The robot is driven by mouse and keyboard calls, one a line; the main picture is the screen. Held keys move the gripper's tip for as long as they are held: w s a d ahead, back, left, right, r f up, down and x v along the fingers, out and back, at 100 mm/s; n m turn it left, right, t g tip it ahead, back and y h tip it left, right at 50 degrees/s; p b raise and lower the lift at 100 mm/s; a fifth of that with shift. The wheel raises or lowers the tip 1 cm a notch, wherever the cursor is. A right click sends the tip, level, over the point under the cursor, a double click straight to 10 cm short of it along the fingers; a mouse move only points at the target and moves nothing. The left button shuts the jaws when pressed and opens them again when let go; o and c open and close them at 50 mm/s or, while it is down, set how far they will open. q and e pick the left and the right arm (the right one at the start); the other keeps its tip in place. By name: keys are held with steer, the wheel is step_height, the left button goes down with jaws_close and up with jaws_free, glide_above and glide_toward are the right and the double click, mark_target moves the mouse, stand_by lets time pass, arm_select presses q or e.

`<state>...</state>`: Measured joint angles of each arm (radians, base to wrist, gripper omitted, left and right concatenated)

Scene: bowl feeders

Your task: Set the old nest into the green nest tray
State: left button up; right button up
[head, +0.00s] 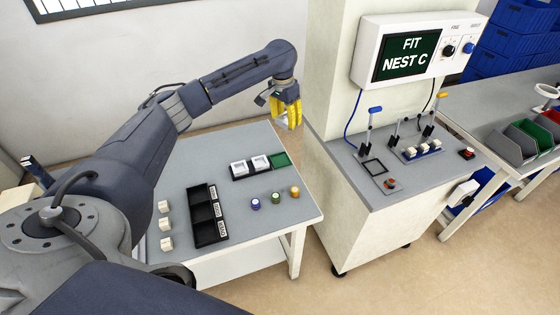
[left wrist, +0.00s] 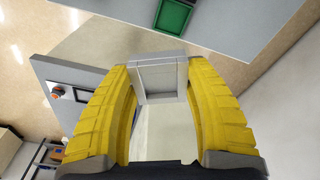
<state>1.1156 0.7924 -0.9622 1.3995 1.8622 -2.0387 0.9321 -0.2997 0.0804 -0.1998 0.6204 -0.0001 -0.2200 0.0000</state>
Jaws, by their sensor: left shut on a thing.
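My left gripper (head: 291,121) has yellow fingers and hangs in the air past the far right corner of the table, near the cabinet. In the left wrist view the fingers are shut on the old nest (left wrist: 160,80), a pale grey square piece with a recessed face. In the head view the fingers mostly hide it. The green nest tray (head: 280,159) is the right end of a row on the table; its green inside looks empty. It also shows in the left wrist view (left wrist: 174,14), apart from the held nest. My right gripper is not in view.
Two white nests (head: 238,167) sit in dark trays left of the green one. A black bin row (head: 208,215), small coloured parts (head: 276,197) and white blocks (head: 165,225) lie nearer. The cabinet (head: 345,205) with levers and an empty square seat (head: 374,167) stands right of the table.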

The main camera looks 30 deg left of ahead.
arm_select(q)
steer(key=shift+w+a+m, duration=0.2)
steer(key=shift+a+m, duration=0.2)
steer(key=shift+a, duration=0.25)
steer(key=shift+w+a+m, duration=0.15)
steer(key=shift+a+m, duration=0.25)
steer(key=shift+a, duration=0.2)
steer(key=m, duration=0.3)
glide_toward(280, 160)
steer(key=f, duration=0.4)
steer(key=w+f, duration=0.1)
steer(key=f, duration=0.2)
steer(key=shift+d+f, duration=0.1)
steer(key=o, duration=1.2)
steer(key=shift+f, duration=0.15)
steer(key=r, duration=0.8)
steer(key=s+a+r, duration=0.1)
steer(key=r, duration=0.3)
steer(key=shift+r, duration=0.15)
